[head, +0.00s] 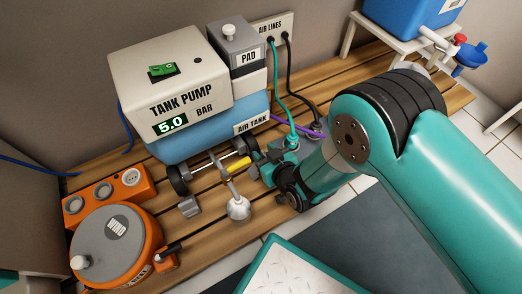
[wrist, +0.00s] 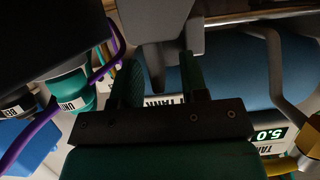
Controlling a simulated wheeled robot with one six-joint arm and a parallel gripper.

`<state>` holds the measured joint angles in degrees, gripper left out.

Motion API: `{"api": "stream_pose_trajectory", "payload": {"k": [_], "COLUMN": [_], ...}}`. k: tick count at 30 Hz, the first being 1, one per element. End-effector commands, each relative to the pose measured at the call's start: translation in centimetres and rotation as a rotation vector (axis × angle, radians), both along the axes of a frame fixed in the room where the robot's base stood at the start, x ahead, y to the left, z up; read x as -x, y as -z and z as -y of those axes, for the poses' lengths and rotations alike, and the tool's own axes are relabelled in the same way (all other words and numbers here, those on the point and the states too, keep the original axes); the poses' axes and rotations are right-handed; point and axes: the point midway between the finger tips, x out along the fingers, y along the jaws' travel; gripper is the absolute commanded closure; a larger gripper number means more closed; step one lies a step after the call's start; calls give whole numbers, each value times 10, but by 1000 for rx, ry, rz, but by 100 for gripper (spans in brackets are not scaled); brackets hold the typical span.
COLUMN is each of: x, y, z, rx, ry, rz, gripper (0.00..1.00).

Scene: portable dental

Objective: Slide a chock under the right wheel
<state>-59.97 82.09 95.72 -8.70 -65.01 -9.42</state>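The right wheel (head: 252,141) is a small dark wheel at the right end of the axle under the blue air tank (head: 210,130). The left wheel (head: 178,181) shows at the other end. A grey chock (head: 190,207) lies on the slats in front of the left wheel. My gripper (head: 264,165) is low, just in front and to the right of the right wheel.
A silver dome with a grey lever (head: 238,208) and a yellow handle (head: 238,164) stand left of my gripper. Teal and purple hoses run close behind it. An orange round unit (head: 112,245) sits at front left. A white stand (head: 400,42) is at back right.

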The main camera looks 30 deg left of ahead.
Motion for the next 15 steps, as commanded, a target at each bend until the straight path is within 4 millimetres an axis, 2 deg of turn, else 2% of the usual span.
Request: {"api": "stream_pose_trajectory", "payload": {"k": [10, 15], "x": [0, 6], "y": [-1, -10], "z": [1, 14], "rx": [1, 3], "ry": [0, 1], "rz": [0, -3], "gripper": [60, 60]}}
